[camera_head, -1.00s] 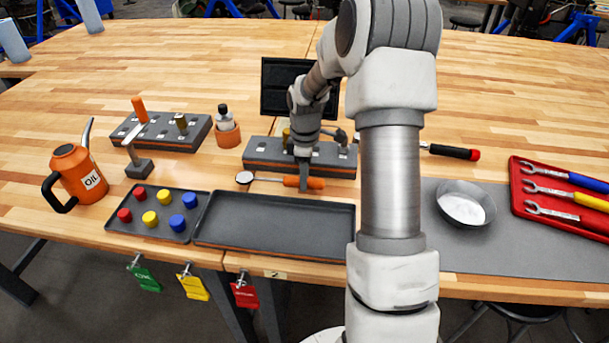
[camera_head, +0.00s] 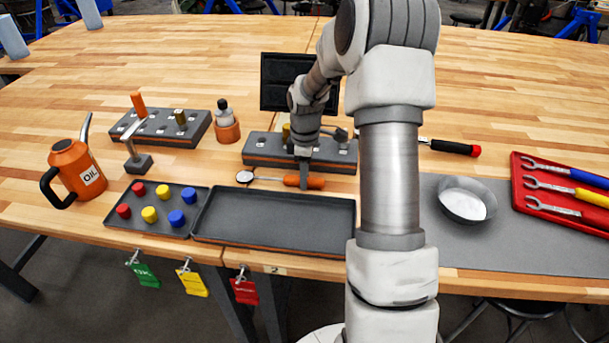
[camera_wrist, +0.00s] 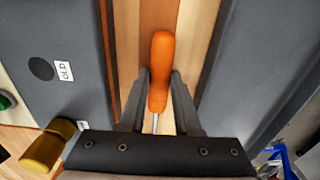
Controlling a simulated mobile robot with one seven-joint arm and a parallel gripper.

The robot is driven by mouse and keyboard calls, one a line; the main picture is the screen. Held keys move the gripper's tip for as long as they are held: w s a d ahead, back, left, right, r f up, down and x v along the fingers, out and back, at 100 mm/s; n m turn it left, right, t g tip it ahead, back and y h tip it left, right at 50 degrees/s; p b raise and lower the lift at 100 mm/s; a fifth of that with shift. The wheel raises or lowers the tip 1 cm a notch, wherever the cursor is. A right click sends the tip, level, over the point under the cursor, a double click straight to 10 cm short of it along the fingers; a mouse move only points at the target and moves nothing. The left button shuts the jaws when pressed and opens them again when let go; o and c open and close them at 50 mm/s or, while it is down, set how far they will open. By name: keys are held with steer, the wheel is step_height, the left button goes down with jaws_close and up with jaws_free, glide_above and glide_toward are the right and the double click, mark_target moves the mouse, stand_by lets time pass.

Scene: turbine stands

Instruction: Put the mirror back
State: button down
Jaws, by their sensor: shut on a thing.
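The mirror is a small round head (camera_head: 244,177) on a thin shaft with an orange handle (camera_head: 314,183). It lies sideways in the strip between the grey rack and the long tray. My gripper (camera_head: 304,181) points down and is shut around the handle. In the wrist view the orange handle (camera_wrist: 161,50) sits between the two fingers of my gripper (camera_wrist: 159,78), and the mirror head is out of sight. I cannot tell whether the mirror touches the table. The grey rack (camera_head: 262,152) behind it holds a brass piece (camera_head: 286,132) and has a dark round hole (camera_wrist: 41,69).
The long dark tray (camera_head: 275,242) in front is empty. A smaller tray (camera_head: 150,228) holds colored caps. An oil can (camera_head: 75,170), a second rack (camera_head: 195,130) and an orange-based bottle (camera_head: 227,125) stand left. A bowl (camera_head: 466,201) and red wrench tray (camera_head: 530,170) are right.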

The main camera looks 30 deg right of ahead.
steer(key=shift+c, duration=1.9)
jaws_free()
steer(key=shift+r, duration=0.1)
step_height(320, 180, up, 7)
steer(key=p, duration=0.5)
